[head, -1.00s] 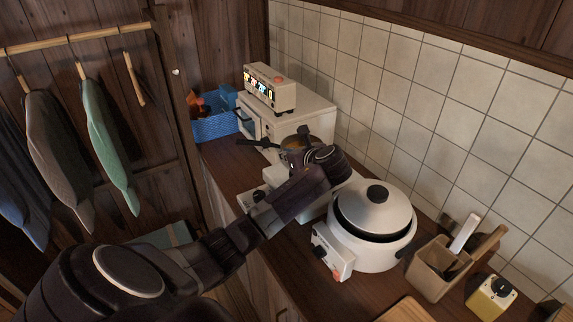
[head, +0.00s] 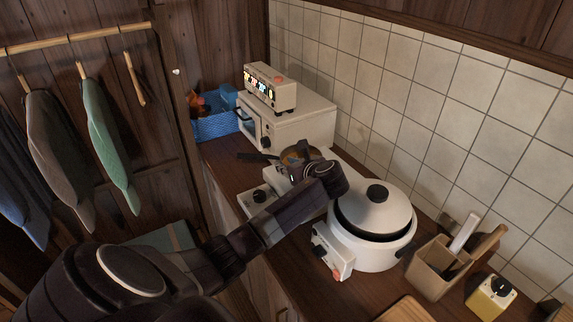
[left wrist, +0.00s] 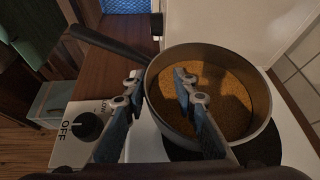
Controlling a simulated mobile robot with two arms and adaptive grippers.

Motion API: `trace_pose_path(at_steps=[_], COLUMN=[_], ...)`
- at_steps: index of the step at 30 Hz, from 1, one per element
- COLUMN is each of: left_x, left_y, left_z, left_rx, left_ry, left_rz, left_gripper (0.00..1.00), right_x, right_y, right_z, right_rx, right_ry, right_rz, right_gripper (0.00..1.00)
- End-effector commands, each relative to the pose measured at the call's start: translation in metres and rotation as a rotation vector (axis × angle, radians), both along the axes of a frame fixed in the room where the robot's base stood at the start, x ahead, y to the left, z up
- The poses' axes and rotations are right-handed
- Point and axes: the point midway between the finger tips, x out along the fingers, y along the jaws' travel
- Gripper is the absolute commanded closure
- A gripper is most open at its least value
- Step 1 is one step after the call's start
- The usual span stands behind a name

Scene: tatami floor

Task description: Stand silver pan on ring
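The silver pan (head: 314,153) sits at the white stove, its dark handle (head: 258,157) pointing left. The left wrist view shows its round wall (left wrist: 153,95) and brownish inside from above. My left gripper (left wrist: 158,82) straddles the pan's near-left rim, one finger outside and one inside, with a visible gap between the fingers. In the head view my left gripper (head: 296,168) is partly hidden by its wrist. The black ring (left wrist: 262,150) shows below and to the right of the pan. The pan covers much of it; whether it rests flat cannot be told. My right gripper is out of view.
A white cooker with a lid (head: 375,212) stands close to my left wrist. A white oven (head: 300,125) with a small device on top is behind the pan. The stove's knob (left wrist: 87,126) is at its front. A blue basket (head: 215,126) sits at the far left.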

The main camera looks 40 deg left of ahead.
Motion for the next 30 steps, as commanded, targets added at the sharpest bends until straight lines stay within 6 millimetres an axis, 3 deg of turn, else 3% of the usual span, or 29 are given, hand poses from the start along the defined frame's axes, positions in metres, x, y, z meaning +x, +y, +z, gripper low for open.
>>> trace_pose_path(at_steps=[5,18,24,30], left_x=[-0.004,-0.031,-0.037,-0.038], left_y=[-0.013,-0.084,-0.098,-0.099], left_z=[0.007,0.047,0.055,0.056], left_rx=[0.000,-0.001,0.000,0.000], left_ry=[-0.003,-0.003,-0.001,0.000], left_rz=[-0.002,-0.003,-0.002,-0.001], left_gripper=[0.74,0.74,0.74,0.74], right_x=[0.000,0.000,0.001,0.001], right_y=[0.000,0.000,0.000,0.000], right_z=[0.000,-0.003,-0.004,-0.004], right_rx=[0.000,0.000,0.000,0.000], right_ry=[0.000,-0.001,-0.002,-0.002], right_rz=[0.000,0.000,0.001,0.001], right_gripper=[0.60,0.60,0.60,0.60])
